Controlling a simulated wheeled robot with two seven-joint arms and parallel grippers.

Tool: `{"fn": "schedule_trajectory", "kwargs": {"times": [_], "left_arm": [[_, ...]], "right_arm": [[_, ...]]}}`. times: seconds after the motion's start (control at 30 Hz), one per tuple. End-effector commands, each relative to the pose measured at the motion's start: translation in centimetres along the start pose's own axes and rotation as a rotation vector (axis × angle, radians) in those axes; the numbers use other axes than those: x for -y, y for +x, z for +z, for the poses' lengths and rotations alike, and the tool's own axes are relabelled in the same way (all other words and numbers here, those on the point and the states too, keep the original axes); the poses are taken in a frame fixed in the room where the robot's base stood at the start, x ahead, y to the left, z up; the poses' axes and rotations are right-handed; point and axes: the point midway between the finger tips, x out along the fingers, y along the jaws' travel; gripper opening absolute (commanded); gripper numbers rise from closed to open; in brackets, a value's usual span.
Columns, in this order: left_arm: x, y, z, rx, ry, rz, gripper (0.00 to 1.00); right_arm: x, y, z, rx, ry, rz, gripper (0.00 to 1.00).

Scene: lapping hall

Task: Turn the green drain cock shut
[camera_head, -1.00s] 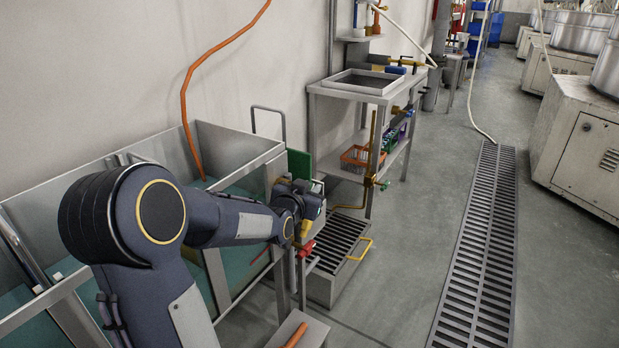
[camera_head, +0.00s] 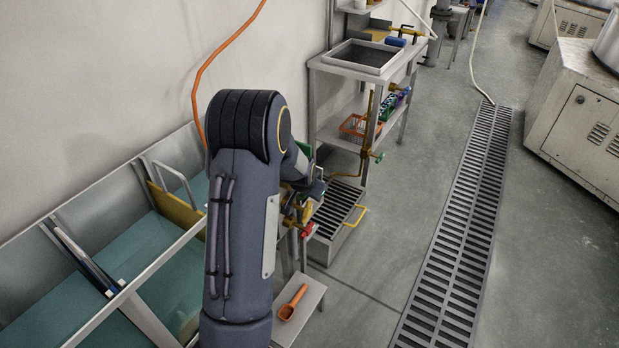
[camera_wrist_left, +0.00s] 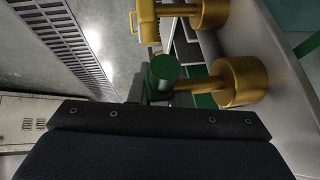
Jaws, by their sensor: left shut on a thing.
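The green drain cock shows in the left wrist view as a green handle (camera_wrist_left: 163,72) on a brass stem with a round brass body (camera_wrist_left: 240,82). My left gripper (camera_wrist_left: 150,88) is shut on the green handle; its fingers are mostly hidden by the dark wrist housing. In the head view, my left gripper (camera_head: 313,191) is at the end of the tank, low beside brass fittings (camera_head: 292,208), and my arm covers much of this spot. The cock's exact angle cannot be told. My right gripper is not in view.
A red handle (camera_head: 308,231) sits just below the gripper. A grated box with a yellow handle (camera_head: 355,216) stands beyond. A stool (camera_head: 311,294) holds an orange scoop (camera_head: 292,303).

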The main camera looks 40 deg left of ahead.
Motion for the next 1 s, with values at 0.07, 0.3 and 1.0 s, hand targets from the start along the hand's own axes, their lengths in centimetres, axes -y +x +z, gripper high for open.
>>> {"fn": "schedule_trajectory", "kwargs": {"times": [0.07,0.3,1.0], "left_arm": [[0.00,-0.13,0.02,0.027,0.005,0.003,0.00],[-0.06,0.09,0.25,0.060,0.009,0.007,0.00],[-0.03,0.11,0.20,0.059,0.009,0.006,0.39]], "right_arm": [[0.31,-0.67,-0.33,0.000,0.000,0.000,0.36],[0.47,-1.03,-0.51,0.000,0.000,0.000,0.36],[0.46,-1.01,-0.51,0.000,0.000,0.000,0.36]]}}
